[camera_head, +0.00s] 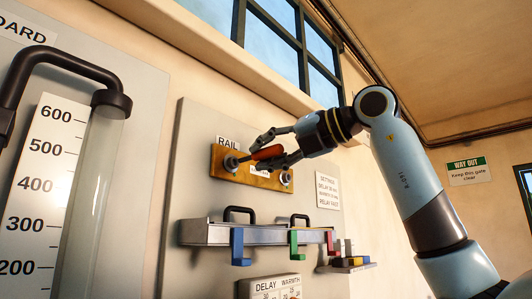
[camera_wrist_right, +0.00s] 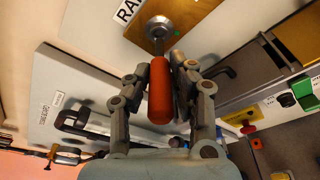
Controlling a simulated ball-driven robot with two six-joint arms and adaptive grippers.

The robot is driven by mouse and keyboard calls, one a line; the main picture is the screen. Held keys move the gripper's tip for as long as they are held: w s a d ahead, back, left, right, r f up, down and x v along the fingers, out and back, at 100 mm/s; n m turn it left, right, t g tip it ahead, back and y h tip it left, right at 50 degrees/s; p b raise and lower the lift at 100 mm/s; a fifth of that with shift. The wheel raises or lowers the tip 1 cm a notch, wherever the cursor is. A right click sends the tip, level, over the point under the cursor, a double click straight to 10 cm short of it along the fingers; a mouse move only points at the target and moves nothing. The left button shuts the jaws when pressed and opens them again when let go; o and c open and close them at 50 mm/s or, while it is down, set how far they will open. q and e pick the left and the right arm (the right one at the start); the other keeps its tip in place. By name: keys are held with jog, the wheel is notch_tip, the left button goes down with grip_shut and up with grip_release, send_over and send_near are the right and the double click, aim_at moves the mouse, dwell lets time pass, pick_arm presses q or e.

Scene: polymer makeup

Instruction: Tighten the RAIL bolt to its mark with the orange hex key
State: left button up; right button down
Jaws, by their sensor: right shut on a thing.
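My right gripper (camera_head: 272,149) is shut on the orange handle of the hex key (camera_head: 265,153), which shows between my fingers in the right wrist view (camera_wrist_right: 160,98). The key's metal shaft reaches the RAIL bolt (camera_head: 231,163), a round silver head at the left end of a brass-coloured plate (camera_head: 217,155). In the right wrist view the shaft meets the bolt (camera_wrist_right: 159,26), though its exact seating is hidden. A small green mark (camera_wrist_right: 176,33) lies beside the bolt head. A second bolt (camera_head: 286,178) sits at the plate's right end. My left gripper is not in view.
Below the plate, a grey rail (camera_head: 205,232) carries black handles and blue, green and red hooks. A notice card (camera_head: 328,191) is to the right. A measuring tube (camera_head: 98,170) with a scale stands at the left.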

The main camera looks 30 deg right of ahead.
jog(key=shift+p+x, duration=0.75)
jog(key=shift+x, duration=0.3)
jog(key=c, duration=1.1)
grip_release()
jog(key=shift+w+d+r, duration=0.1)
jog(key=shift+d+r, duration=0.05)
jog(key=shift+v, duration=5.95)
